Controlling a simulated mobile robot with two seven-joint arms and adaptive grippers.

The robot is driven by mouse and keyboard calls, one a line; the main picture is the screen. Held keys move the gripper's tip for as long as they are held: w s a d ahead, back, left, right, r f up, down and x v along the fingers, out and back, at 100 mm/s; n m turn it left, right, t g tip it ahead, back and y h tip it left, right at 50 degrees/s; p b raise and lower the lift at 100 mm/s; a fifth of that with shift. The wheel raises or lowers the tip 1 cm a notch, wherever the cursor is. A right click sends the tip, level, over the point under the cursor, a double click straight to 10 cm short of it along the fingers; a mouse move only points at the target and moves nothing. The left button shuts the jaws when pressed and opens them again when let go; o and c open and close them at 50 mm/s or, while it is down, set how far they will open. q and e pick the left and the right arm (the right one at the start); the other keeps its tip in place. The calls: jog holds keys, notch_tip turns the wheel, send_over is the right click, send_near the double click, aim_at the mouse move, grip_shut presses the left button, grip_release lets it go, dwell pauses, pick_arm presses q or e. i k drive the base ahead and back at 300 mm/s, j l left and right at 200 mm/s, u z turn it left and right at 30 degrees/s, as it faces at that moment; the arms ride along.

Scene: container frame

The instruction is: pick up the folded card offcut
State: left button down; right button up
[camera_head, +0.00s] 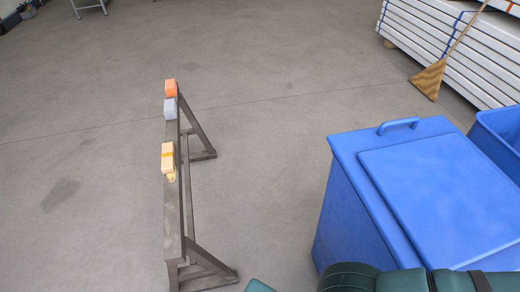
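No folded card offcut can be made out for certain. A narrow dark wooden trestle (173,223) stands on the floor left of the middle. Neither of my grippers is in view. Dark green parts of my own body show at the bottom edge.
A blue lidded bin (345,195) with a handle stands at the right, near me. Another blue container (497,137) is beyond it at the right edge. A broom (430,78) leans on stacked white boards (440,40). The floor around the trestle is clear.

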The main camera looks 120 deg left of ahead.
aim_at(167, 157)
jog(key=l+u, duration=0.1)
jog(key=u, duration=0.3)
jog(key=l+u, duration=0.15)
jog(key=u, duration=0.3)
jog(key=l+u, duration=0.1)
jog(key=u, duration=0.7)
jog(key=j+u, duration=0.15)
jog(key=u, duration=0.6)
jog(key=j+u, duration=0.15)
jog(key=u, duration=0.2)
jog(key=i+u, duration=0.1)
jog(key=u, duration=0.35)
jog(key=i+u, duration=0.1)
jog(key=u, duration=0.4)
jog(key=i+u, duration=0.1)
jog(key=u, duration=0.35)
jog(key=i+u, duration=0.1)
jog(key=u, duration=0.35)
jog(key=l+u, duration=0.2)
jog(key=u, duration=0.25)
jog(key=i+j+z, duration=0.1)
jog(key=j+z, duration=0.1)
jog(key=j, duration=0.25)
jog(key=i, duration=0.05)
